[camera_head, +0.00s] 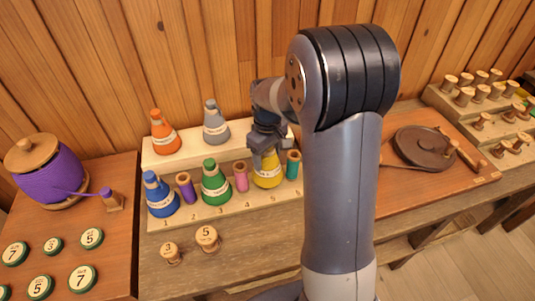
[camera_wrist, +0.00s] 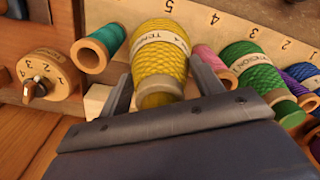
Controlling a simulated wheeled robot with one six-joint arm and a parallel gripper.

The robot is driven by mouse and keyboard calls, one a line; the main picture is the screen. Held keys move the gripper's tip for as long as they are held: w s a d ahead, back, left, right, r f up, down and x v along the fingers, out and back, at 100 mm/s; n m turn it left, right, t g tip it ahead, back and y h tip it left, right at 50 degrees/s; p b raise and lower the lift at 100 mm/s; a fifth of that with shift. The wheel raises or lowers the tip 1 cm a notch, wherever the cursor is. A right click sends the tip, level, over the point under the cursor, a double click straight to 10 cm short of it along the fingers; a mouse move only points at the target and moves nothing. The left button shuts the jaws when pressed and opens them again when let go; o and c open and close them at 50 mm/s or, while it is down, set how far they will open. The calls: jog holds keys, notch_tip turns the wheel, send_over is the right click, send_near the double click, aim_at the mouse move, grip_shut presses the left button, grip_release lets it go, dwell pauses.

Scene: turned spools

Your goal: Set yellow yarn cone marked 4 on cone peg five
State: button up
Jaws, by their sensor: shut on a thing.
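The yellow yarn cone (camera_head: 267,176) has a pale label band and is upright at the front step of the pale wooden rack (camera_head: 190,218), close to the printed 5. In the wrist view the yellow cone (camera_wrist: 160,62) is between the two jaws, its label partly readable. My gripper (camera_head: 265,150) is shut on it from above; it also shows in the wrist view (camera_wrist: 160,98). Cone peg five is hidden, and I cannot tell whether the cone rests on the step or is just above it.
A pink spool (camera_head: 241,177) and a teal spool (camera_head: 292,165) flank the yellow cone closely. Green (camera_head: 215,185) and blue (camera_head: 160,196) cones stand left, with a purple spool (camera_head: 185,188) between. Orange (camera_head: 163,133) and grey (camera_head: 215,125) cones stand behind. A numbered dial (camera_wrist: 45,77) shows beside the rack.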

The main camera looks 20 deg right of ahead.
jog(key=shift+f+b, duration=0.7)
jog(key=shift+f, duration=0.25)
jog(key=shift+f+b, duration=0.3)
jog(key=shift+f, duration=0.3)
dwell(1.1)
jog(key=o, duration=1.4)
jog(key=shift+c, duration=0.2)
jog(key=shift+r+p, duration=4.35)
jog(key=shift+r, duration=1.25)
jog(key=shift+f, duration=0.2)
notch_tip(320, 180, down, 9)
jog(key=b, duration=0.7)
